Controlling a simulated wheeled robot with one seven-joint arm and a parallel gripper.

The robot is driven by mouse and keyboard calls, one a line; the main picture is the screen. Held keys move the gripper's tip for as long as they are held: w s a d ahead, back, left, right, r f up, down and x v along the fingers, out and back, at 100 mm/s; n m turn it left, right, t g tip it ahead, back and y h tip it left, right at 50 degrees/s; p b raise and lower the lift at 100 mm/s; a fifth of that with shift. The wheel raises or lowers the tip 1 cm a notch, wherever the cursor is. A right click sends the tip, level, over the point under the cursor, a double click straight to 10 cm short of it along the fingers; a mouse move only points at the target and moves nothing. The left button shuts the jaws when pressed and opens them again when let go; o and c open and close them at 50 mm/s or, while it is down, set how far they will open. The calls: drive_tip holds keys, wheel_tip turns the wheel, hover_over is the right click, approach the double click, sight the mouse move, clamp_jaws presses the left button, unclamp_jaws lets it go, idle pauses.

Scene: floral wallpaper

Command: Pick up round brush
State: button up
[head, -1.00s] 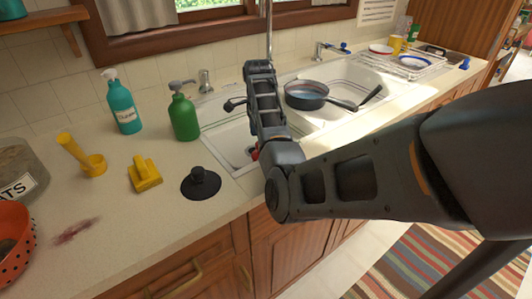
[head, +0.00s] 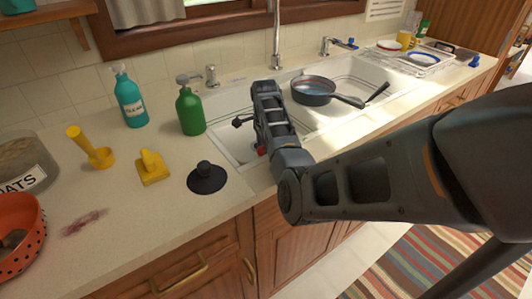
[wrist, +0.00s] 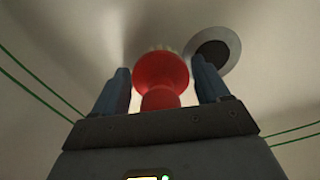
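The round brush (wrist: 160,72) is red with a pale bristle edge at its far end. In the wrist view it sits between the two blue-grey fingers of my gripper (wrist: 161,68), inside the white sink basin. The fingers stand apart on either side of it, and a pale gap shows beside its narrow part. In the head view only a small red bit (head: 262,151) shows beside my arm, in the near basin. My arm hides the rest of the brush there, and my fingers cannot be made out.
A dark drain (wrist: 214,50) lies just beyond the brush. The sink (head: 222,147) has a faucet (head: 277,45) behind it and a pan (head: 314,91) at its right. A green bottle (head: 190,112) and black plunger-like stopper (head: 206,178) stand left of the basin.

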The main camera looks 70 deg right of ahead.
drive_tip(key=c, duration=0.9)
drive_tip(key=shift+r, duration=0.1)
wheel_tip(320, 180, up, 10)
drive_tip(key=shift+f, duration=0.1)
